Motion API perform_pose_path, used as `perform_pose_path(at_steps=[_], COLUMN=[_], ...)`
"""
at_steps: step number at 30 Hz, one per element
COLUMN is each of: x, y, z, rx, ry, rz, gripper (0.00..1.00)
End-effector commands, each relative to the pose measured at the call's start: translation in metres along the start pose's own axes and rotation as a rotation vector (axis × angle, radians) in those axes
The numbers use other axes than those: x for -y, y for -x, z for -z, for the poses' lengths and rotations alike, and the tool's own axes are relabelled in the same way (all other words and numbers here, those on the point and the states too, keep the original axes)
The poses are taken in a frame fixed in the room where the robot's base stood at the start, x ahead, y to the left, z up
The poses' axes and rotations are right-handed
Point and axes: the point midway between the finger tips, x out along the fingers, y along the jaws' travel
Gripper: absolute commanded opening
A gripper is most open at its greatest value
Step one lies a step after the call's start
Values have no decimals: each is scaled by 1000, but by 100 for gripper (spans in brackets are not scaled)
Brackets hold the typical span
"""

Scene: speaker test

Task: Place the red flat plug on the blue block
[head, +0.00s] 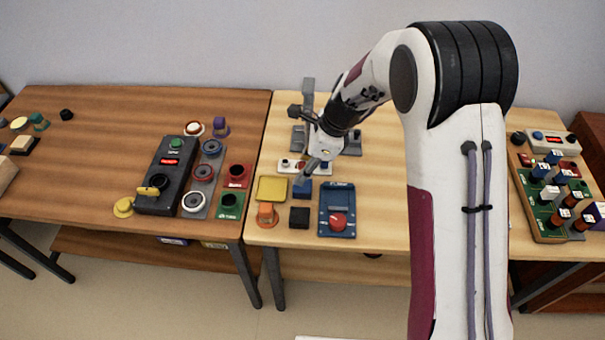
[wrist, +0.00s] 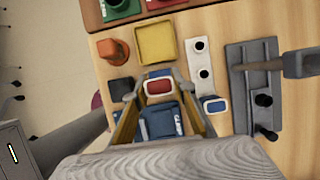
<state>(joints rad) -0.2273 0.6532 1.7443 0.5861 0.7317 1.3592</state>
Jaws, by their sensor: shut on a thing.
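My gripper (wrist: 158,98) is shut on the red flat plug (wrist: 158,86), which shows a red face with a pale rim between the fingertips in the wrist view. In the head view, my gripper (head: 308,176) is above the light table, behind a small dark block (head: 299,217); a small blue shape shows at its tip, and the red face is not clear there.
A yellow pad (head: 271,189) and an orange piece (head: 266,214) lie left of the dark block. A white strip (wrist: 197,58) with dark knobs and a blue-faced piece (wrist: 215,105) are close by. A grey fixture (wrist: 253,85) stands beyond the strip.

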Motion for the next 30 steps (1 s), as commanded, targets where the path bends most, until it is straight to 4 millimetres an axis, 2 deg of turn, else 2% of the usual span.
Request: perform_pose_path(at_steps=[6, 21, 22, 24, 30], x=[0, 0, 0, 0, 0], y=[-19, -23, -24, -23, -23], z=[8, 10, 10, 10, 10], rx=[0, -1, -1, -1, -1], ry=[-1, 1, 1, 1, 1], rz=[-1, 0, 0, 1, 0], gripper=[11, 11, 28, 42, 42])
